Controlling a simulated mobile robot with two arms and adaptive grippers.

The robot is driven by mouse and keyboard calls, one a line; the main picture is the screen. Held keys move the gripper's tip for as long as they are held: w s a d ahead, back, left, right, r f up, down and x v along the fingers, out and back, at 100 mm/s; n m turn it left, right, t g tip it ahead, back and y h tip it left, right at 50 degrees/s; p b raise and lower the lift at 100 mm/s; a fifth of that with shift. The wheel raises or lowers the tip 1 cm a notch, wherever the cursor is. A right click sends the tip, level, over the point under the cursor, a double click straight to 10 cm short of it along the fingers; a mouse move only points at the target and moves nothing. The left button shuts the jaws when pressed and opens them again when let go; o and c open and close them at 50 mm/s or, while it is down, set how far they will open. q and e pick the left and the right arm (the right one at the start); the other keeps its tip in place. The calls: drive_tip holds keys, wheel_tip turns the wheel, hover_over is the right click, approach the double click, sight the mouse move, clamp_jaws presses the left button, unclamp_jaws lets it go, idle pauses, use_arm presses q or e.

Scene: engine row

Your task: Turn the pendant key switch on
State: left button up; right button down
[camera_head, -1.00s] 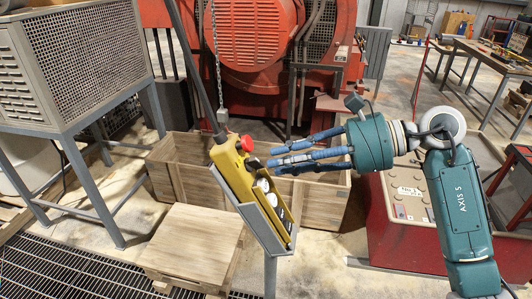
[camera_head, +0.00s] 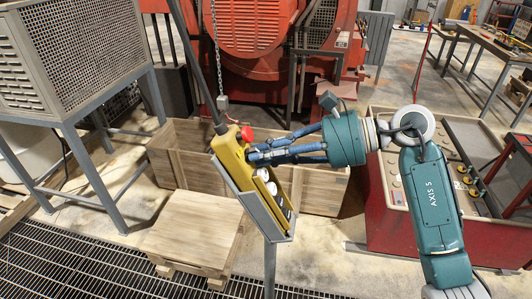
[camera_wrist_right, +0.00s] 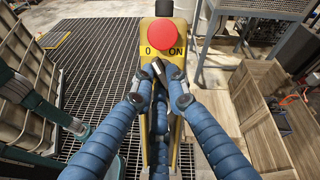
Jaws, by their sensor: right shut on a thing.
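The yellow pendant (camera_head: 230,160) hangs tilted in a grey holder (camera_head: 262,215). Its red button (camera_head: 247,134) is at the top; in the right wrist view the red button (camera_wrist_right: 160,36) sits above the marks "0" at left and "ON" at right. My right gripper (camera_head: 253,156) is at the pendant's upper face, just below the red button. My left gripper is not in view.
A wooden crate (camera_head: 178,155) stands behind the pendant and a wooden pallet box (camera_head: 190,235) stands at its lower left. A red console (camera_head: 385,225) is at right. A mesh cabinet (camera_head: 70,50) on legs is at left. Floor grating (camera_head: 80,265) lies in front.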

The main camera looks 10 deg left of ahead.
drive_tip(key=shift+f+m+b, duration=0.15)
drive_tip(key=shift+m+b, duration=0.9)
drive_tip(key=shift+m, duration=0.25)
drive_tip(key=m+b, duration=0.1)
drive_tip(key=m, duration=0.1)
drive_tip(key=shift+s+m+t, duration=0.15)
drive_tip(key=shift+m+t, duration=0.15)
drive_tip(key=shift+m, duration=0.1)
drive_tip(key=m, duration=0.2)
drive_tip(key=m+b, duration=0.1)
drive_tip(key=shift+r+m+t, duration=0.25)
drive_tip(key=shift+m+t, duration=0.05)
drive_tip(key=shift+m, duration=0.1)
drive_tip(key=shift+s+a+r+m, duration=0.1)
drive_tip(key=shift+m, duration=1.6)
drive_tip(key=c, duration=2)
unclamp_jaws()
